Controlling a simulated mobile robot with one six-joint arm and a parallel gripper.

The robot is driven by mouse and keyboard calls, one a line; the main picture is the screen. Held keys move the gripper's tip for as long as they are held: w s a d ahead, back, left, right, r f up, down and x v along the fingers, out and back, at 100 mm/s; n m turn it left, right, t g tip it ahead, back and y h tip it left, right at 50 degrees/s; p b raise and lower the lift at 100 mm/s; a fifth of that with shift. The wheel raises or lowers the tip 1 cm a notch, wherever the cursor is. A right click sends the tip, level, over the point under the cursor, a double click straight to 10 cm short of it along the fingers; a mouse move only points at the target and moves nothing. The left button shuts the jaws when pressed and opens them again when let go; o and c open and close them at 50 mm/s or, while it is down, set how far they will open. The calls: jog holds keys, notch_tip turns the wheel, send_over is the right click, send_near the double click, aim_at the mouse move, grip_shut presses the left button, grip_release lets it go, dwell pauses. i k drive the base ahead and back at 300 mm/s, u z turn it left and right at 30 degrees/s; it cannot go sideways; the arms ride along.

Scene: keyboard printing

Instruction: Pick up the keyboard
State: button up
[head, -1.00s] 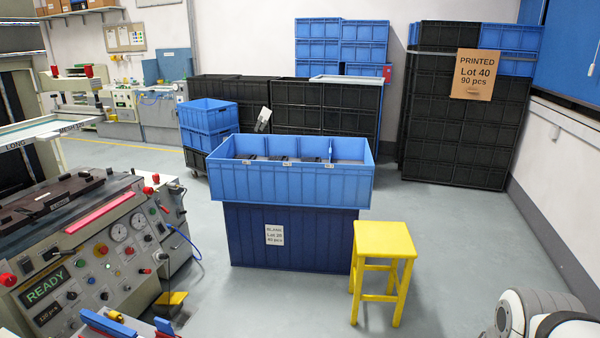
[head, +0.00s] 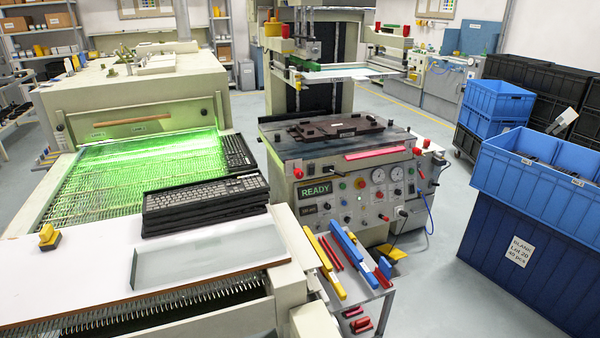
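A stack of black keyboards (head: 205,203) lies on the white board at the end of the green-lit conveyor, left of centre in the head view. The top keyboard shows its keys facing up. Another dark keyboard (head: 238,153) lies just behind the stack, at the conveyor's right edge. A dark flat fixture (head: 340,128) sits on the printing machine to the right; I cannot tell whether a keyboard is in it. My gripper is not in view.
The white board (head: 60,280) holds a grey glass-like plate (head: 205,252) and a yellow block (head: 48,237). A small cart (head: 372,292) with coloured bars stands beside the printing machine (head: 350,195). Blue bins (head: 545,185) stand at the right. Open floor lies between machine and bins.

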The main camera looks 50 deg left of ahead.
aim_at(156, 201)
jog(key=u, duration=2.65)
jog(key=i, duration=1.65)
jog(key=z, duration=0.05)
